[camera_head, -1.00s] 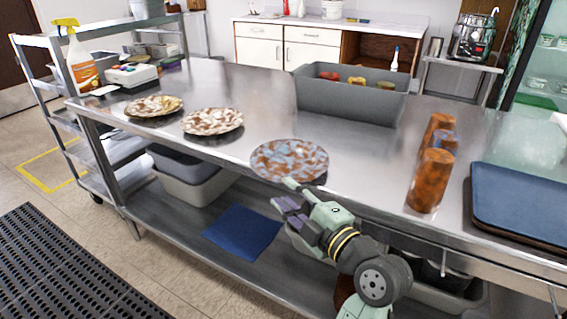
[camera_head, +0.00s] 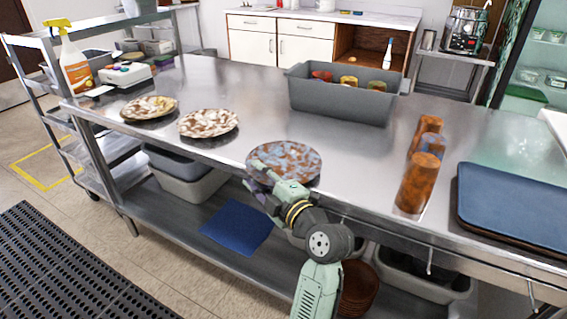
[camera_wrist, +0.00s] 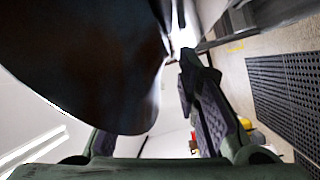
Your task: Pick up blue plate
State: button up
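The blue plate (camera_head: 284,160), smeared with brown, lies near the front edge of the steel table in the head view. My gripper (camera_head: 262,182) is at its near left rim, its fingers partly overlapping the rim. In the wrist view the plate (camera_wrist: 85,60) is a large dark shape filling the upper left, and its edge reaches between the fingers. My gripper (camera_wrist: 150,120) looks open there, with a gap between the plate and the right finger. The plate hides the tip of the left finger.
Two cream plates with brown smears (camera_head: 208,123) (camera_head: 149,107) lie to the left. A grey bin (camera_head: 340,100) stands behind. Brown-smeared cups (camera_head: 418,182) and a blue tray (camera_head: 515,207) are on the right. A lower shelf holds tubs and a blue sheet (camera_head: 237,226).

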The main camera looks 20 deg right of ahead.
grip_shut()
jog(key=shift+r, duration=0.1)
dwell(0.7)
